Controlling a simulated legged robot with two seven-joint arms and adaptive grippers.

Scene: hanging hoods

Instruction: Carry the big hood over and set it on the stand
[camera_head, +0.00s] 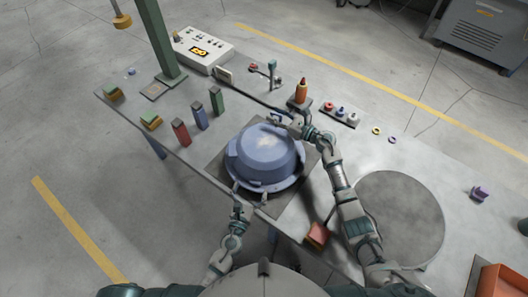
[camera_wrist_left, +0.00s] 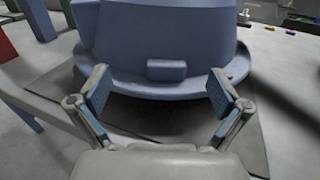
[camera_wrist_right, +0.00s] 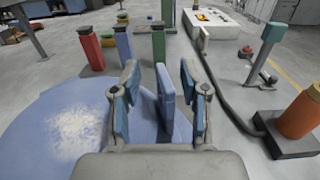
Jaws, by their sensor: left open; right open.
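The big hood (camera_head: 265,155) is a blue dome with a wide rim, upright on a dark square plate (camera_head: 212,170) on the table. My left gripper (camera_head: 249,194) is open at the hood's near edge. In the left wrist view a small rim tab (camera_wrist_left: 166,70) lies ahead between its spread fingers (camera_wrist_left: 160,95), apart from them. My right gripper (camera_head: 287,121) is open at the hood's far side. In the right wrist view an upright blue tab (camera_wrist_right: 165,100) stands between its fingers (camera_wrist_right: 158,97); contact is unclear. I cannot tell which thing is the stand.
A round grey disc (camera_head: 395,215) lies on the table to the right. Red, blue and green blocks (camera_head: 199,116) stand left of the hood. An orange bottle (camera_head: 301,91) and small tray (camera_head: 341,114) are behind it. A green post (camera_head: 158,45) rises at the back left.

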